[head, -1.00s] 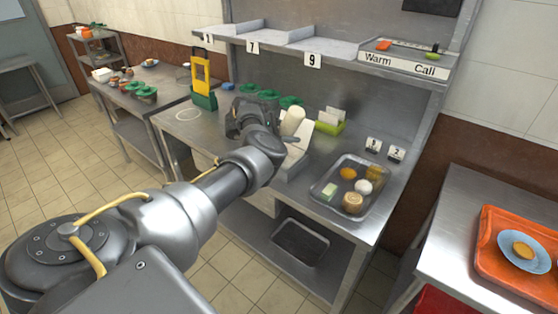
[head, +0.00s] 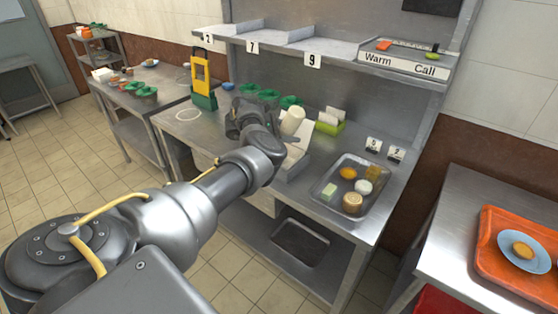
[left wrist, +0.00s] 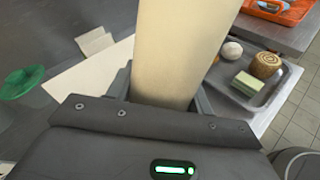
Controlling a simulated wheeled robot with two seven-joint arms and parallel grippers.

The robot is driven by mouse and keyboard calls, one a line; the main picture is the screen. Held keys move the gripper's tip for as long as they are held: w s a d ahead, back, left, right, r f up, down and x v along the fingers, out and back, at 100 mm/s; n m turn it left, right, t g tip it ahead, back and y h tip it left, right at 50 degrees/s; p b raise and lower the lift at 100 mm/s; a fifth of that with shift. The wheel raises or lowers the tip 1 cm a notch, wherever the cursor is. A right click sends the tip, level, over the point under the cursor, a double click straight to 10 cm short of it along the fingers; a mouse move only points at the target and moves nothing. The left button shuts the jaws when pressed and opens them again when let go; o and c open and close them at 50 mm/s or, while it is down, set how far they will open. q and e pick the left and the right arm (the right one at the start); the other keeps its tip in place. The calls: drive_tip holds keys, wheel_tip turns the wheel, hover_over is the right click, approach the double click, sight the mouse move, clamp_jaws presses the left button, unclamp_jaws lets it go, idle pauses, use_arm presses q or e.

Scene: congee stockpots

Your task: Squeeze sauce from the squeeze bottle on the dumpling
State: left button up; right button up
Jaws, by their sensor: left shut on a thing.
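My left gripper (head: 258,116) is shut on a pale cream cylinder, the squeeze bottle (head: 292,121), above the steel counter. The bottle leans in the head view, and its nozzle cannot be made out. In the left wrist view the bottle (left wrist: 180,45) rises between the fingers (left wrist: 162,95) and runs out of the top of the picture. A round white piece, seemingly the dumpling (head: 363,187), lies in the metal tray (head: 377,207), right of and apart from the bottle. It also shows in the left wrist view (left wrist: 232,50). My right gripper is not in view.
The tray also holds a green block (head: 329,192), a brown roll (head: 352,203) and an orange piece (head: 348,173). A green card holder (head: 330,127) and green-topped containers (head: 268,95) stand behind. An orange tray (head: 490,262) is on the right table. A shelf (head: 330,50) overhangs the counter.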

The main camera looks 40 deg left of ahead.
use_arm(q)
drive_tip(key=shift+r, duration=0.1)
wheel_tip(320, 180, up, 3)
drive_tip(key=p, duration=0.3)
idle(0.4)
